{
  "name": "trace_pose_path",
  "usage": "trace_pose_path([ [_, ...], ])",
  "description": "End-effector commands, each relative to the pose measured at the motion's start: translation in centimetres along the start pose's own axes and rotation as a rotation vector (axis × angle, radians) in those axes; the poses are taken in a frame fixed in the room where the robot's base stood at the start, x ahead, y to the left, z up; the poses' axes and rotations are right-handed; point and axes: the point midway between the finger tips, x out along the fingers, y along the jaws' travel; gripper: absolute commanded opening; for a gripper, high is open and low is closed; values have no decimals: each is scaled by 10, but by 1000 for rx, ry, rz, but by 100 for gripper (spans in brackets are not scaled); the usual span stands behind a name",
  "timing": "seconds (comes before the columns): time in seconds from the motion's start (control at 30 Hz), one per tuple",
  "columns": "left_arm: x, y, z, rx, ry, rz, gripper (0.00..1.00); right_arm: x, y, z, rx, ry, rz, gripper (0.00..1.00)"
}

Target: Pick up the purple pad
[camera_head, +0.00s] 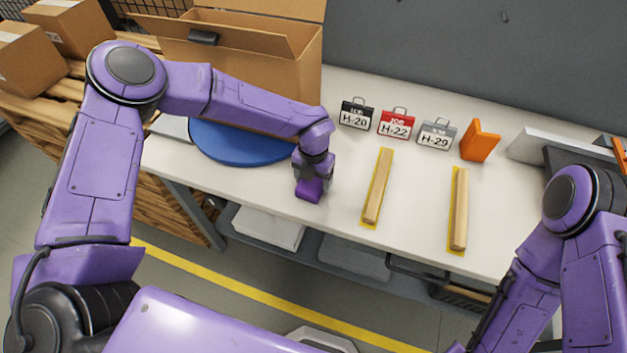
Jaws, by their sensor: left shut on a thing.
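The purple pad (309,191) is at the front part of the white table, to the right of the blue round disc. My left gripper (312,179) comes down over it from above and is shut on it. The gripper hides the upper part of the pad. I cannot tell whether the pad still touches the table. My right arm shows at the lower right, but its gripper is out of the frame.
An open cardboard box (280,75) stands on the blue disc (222,150). Tags marked H-20 (356,114), H-22 (396,124) and H-29 (436,134), plus an orange block (479,141), stand behind two wooden strips (378,187) (459,210) on the white table (415,215).

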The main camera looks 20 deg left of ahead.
Motion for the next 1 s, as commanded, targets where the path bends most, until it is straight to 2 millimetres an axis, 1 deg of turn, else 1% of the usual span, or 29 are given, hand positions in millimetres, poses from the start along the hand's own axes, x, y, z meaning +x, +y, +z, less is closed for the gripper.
trace_pose_path([
  [0.13,-14,0,1,-1,-3,-1,44,5,0,2,0,0,0,0],
  [0.17,-20,0,1,0,-4,-1,44,6,-1,3,0,0,0,0],
  [0.2,-29,0,1,0,-5,-2,44,9,-1,4,0,0,0,0],
  [0.27,-40,-12,-5,4,-5,-3,44,18,-2,7,0,0,0,0],
  [0.43,-87,-48,-26,5,-7,0,44,37,-3,15,0,0,0,0],
  [0.5,-93,-69,-38,7,-2,1,44,46,-4,19,0,0,0,0],
  [0.6,-107,-92,-50,5,-3,1,44,54,-5,22,0,0,0,0],
  [0.7,-117,-108,-59,4,-2,0,44,59,-5,24,0,0,0,0],
  [0.83,-125,-120,-66,2,-1,-1,44,61,-6,25,0,0,0,0],
  [1.0,-129,-124,-68,0,0,0,44,61,-6,25,0,0,0,0],
])
